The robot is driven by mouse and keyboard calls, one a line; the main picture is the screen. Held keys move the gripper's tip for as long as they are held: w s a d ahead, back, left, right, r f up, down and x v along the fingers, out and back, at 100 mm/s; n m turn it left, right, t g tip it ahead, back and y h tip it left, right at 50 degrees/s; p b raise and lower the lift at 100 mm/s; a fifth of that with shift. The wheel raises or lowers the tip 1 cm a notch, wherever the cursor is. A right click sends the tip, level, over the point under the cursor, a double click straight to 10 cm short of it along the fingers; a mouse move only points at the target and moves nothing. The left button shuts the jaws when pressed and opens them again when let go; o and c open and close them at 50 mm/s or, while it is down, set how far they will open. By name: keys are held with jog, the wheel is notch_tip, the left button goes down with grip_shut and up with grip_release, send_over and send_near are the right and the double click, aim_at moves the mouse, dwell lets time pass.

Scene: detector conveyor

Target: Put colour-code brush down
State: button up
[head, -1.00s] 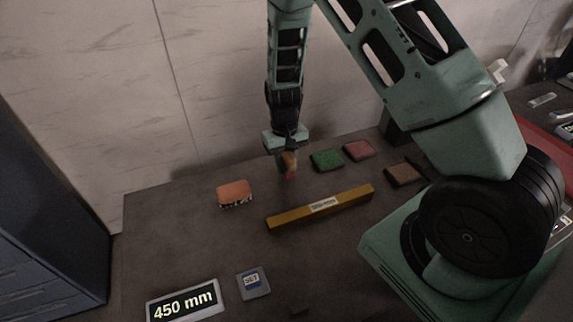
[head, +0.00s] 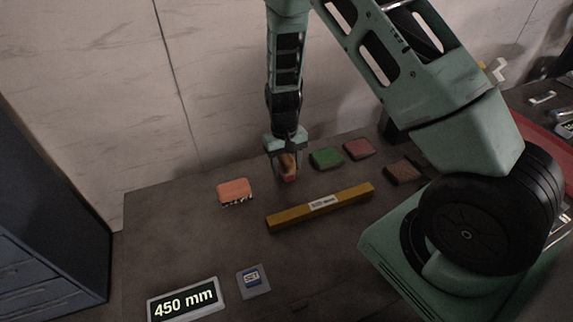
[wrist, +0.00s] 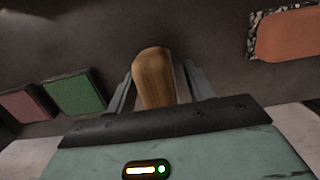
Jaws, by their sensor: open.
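The colour-code brush (head: 289,168) has a wooden handle and a reddish lower end. It stands roughly upright on the dark table (head: 170,240) in the head view. My gripper (head: 286,174) is open around it, with a finger on either side. In the wrist view the rounded wooden handle (wrist: 153,78) shows between the spread fingers (wrist: 160,85), with a visible gap on its right. Its lower end is hidden there.
Green (head: 326,158), red (head: 359,148) and brown (head: 405,170) pads lie to the right. An orange block with a speckled edge (head: 234,189) lies left. A yellow-brown bar (head: 290,213) lies in front. A 450 mm display (head: 185,302) and SET button (head: 252,280) are nearer.

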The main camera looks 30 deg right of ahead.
jog(key=r, duration=0.3)
jog(key=w+r+b, duration=0.1)
jog(key=r, duration=0.7)
jog(key=shift+w+d+r+b, duration=0.1)
jog(key=shift+w+b, duration=0.05)
jog(key=shift+b, duration=0.25)
jog(key=s+a+r+n+y, duration=0.1)
jog(key=s+a+r+n, duration=0.55)
jog(key=s+a, duration=0.7)
jog(key=s+a+r+n, duration=0.1)
jog(key=s+a+r, duration=0.1)
jog(key=s, duration=0.4)
jog(key=s+a+r+n+t, duration=0.1)
jog(key=s+a+r+n, duration=0.1)
jog(key=s+a, duration=0.2)
jog(key=s, duration=0.3)
jog(key=shift+s+r+h, duration=0.2)
jog(key=shift+h, duration=0.1)
jog(key=shift+n, duration=0.25)
